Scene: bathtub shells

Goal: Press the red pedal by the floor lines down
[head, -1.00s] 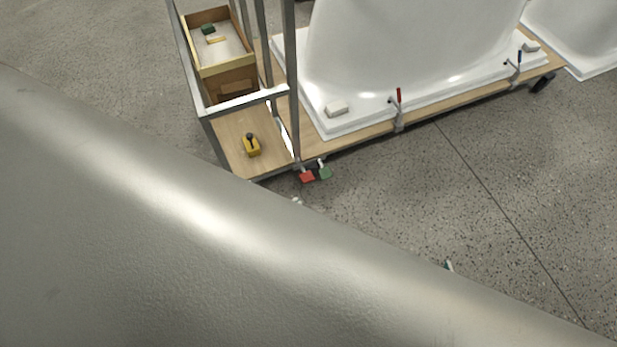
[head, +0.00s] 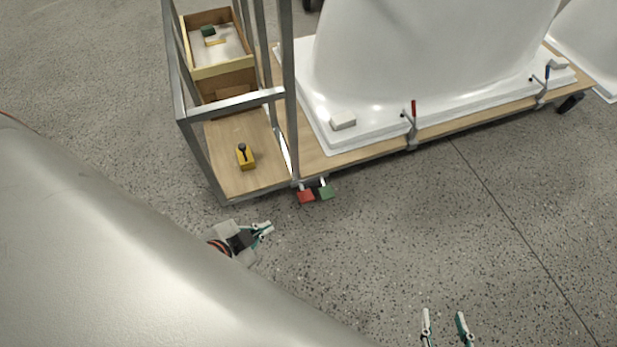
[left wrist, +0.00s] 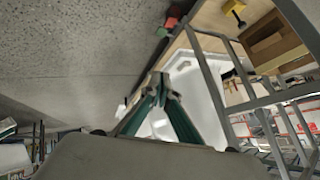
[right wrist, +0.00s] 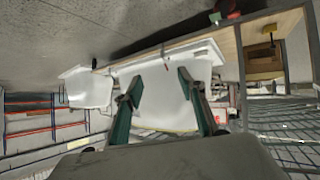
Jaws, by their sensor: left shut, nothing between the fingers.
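The red pedal (head: 306,196) sticks out low at the cart's near edge, close to the floor, with a green pedal (head: 326,192) just to its right. The red pedal also shows in the left wrist view (left wrist: 172,21) and the right wrist view (right wrist: 233,13), near the top edge. My left gripper (head: 268,228) is shut and empty, apart from the red pedal, to its lower left in the head view. My right gripper (head: 445,316) is open and empty over the floor at the bottom, well right of the pedals.
The wheeled cart (head: 370,150) carries a large white tub shell (head: 430,60) held by clamps. Its metal frame (head: 289,90) stands above the pedals. A yellow object (head: 245,158) sits on the cart's wooden shelf. The speckled floor (head: 400,240) right of the pedals is clear.

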